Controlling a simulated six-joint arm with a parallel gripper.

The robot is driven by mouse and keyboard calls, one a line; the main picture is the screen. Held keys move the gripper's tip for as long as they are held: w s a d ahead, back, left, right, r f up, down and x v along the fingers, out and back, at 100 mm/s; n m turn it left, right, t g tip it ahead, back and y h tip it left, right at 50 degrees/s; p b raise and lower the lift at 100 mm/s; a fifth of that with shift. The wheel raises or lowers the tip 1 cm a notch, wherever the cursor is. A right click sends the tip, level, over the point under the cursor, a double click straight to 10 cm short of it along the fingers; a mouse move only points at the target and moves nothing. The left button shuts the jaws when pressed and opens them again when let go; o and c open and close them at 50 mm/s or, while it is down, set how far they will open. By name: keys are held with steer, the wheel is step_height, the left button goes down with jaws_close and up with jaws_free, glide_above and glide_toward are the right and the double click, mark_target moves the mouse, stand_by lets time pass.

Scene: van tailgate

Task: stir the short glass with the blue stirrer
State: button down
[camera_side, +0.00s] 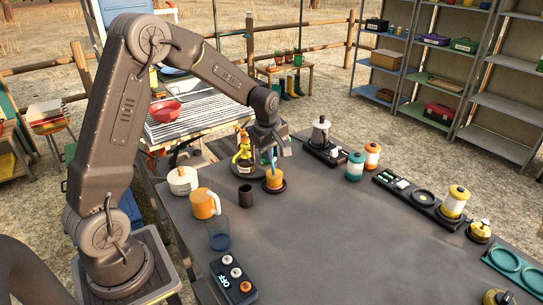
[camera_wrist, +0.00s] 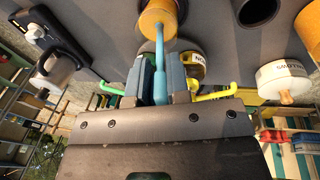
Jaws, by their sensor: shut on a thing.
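My gripper (camera_side: 271,146) is shut on the blue stirrer (camera_side: 273,157), which points down from the fingers. In the wrist view the stirrer (camera_wrist: 160,62) runs from between the fingers to the orange-filled short glass (camera_wrist: 153,22). In the side view this glass (camera_side: 274,182) stands upright on a dark round coaster, directly below my gripper. The stirrer's lower end is at the glass mouth or inside it; its exact depth is hidden.
A yellow object (camera_side: 243,153) and a moka pot (camera_side: 320,132) stand behind. The table's middle (camera_side: 330,230) is clear.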

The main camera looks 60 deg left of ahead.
steer(key=shift+s+d+r, duration=0.15)
steer(key=shift+s+r, duration=0.05)
steer(key=shift+r, duration=0.9)
steer(key=shift+s+d+r, duration=0.1)
steer(key=shift+s+r, duration=0.05)
steer(key=shift+r, duration=0.95)
steer(key=shift+r, duration=2.5)
